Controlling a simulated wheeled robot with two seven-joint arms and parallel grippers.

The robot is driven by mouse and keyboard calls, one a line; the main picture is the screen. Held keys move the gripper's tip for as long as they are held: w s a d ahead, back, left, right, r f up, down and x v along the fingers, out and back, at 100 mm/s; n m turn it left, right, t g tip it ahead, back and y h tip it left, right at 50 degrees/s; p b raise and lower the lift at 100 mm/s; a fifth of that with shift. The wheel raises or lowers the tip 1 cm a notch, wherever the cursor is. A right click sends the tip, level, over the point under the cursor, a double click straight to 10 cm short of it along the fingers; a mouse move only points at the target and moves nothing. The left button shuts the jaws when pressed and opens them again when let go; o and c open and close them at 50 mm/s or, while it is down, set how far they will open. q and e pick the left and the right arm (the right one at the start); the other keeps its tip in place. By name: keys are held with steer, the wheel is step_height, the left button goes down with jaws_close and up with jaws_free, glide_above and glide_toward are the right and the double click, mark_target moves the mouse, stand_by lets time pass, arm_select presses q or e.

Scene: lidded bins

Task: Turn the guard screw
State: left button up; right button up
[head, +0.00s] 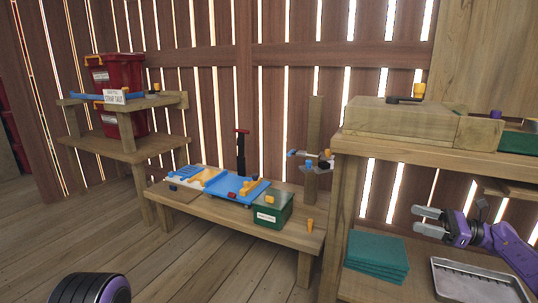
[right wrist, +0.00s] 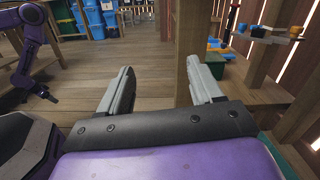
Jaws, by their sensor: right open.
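I cannot tell for certain which part is the guard screw. A wooden post (head: 313,145) on the low bench carries a small fixture (head: 318,160) with blue, dark and orange ends. A yellow knob (head: 419,90) stands by a dark bar on the wooden box (head: 400,118) on the right-hand bench. My right gripper (head: 418,220) is open and empty, below that bench's top and above its lower shelf. Its two grey fingers (right wrist: 158,68) show apart in the right wrist view. A dark arm end (right wrist: 44,94), seemingly my left gripper, is too small there to read.
Teal cloths (head: 375,258) and a metal tray (head: 475,282) lie on the right shelf. Red bins (head: 115,75) stand left. The middle floor is clear.

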steer(key=w+a+f+m+t+h+p, duration=0.1)
steer(key=w+a+f+h, duration=0.2)
steer(key=a+f, duration=0.35)
steer(key=w+a+f+m+t+h+p, duration=0.2)
steer(key=w+a+f+h, duration=0.2)
steer(key=a+f, duration=0.3)
steer(key=s+a+f+n+g+h+p, duration=0.3)
steer(key=s+a+f+p, duration=0.15)
steer(key=s+f, duration=0.3)
steer(key=s+a+f+n+g+h+p, duration=0.2)
steer(key=s+a+f+n+h+p, duration=0.25)
steer(key=s, duration=0.45)
steer(key=s+d+r+n+g+h+p, duration=0.15)
steer(key=s+n+h+p, duration=0.5)
steer(key=s, duration=1.25)
steer(key=s+d+r+n+p, duration=0.1)
steer(key=s+d+r+p, duration=0.3)
steer(key=s+r+p, duration=0.3)
steer(key=s+d+r+n+p, duration=0.2)
steer(key=s+d+r+p, duration=0.3)
steer(key=r, duration=0.8)
steer(key=s+g+p, duration=0.1)
steer(key=s+p, duration=0.2)
steer(key=p, duration=0.1)
steer(key=shift+s, duration=0.15)
